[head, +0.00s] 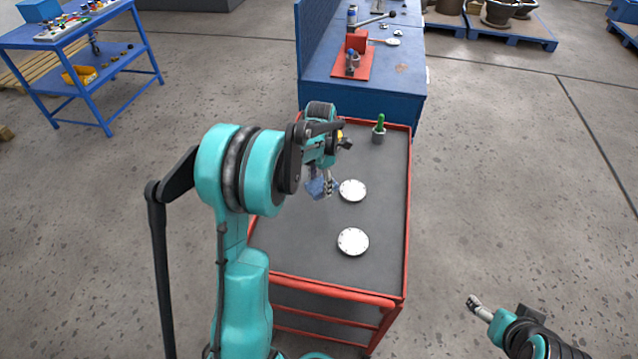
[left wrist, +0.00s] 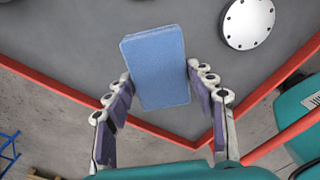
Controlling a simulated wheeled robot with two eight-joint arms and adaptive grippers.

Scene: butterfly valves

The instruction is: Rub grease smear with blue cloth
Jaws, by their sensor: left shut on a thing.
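The blue cloth (head: 315,188) is a folded, block-like pad above the grey top of the red-rimmed cart. My left gripper (head: 328,187) is shut on the cloth. In the left wrist view the cloth (left wrist: 156,62) sits between the two fingertips of my left gripper (left wrist: 159,76), with its far end sticking out beyond them. A small brownish smear (head: 402,68) shows on the blue workbench behind the cart, well away from the cloth. My right gripper (head: 474,303) is over the floor at the lower right, too small to read its opening.
Two white flanged discs (head: 352,190) (head: 353,241) lie on the cart (head: 290,255). The workbench (head: 375,105) carries a red plate with a valve fixture (head: 353,58). A blue shelf cart (head: 95,50) stands left.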

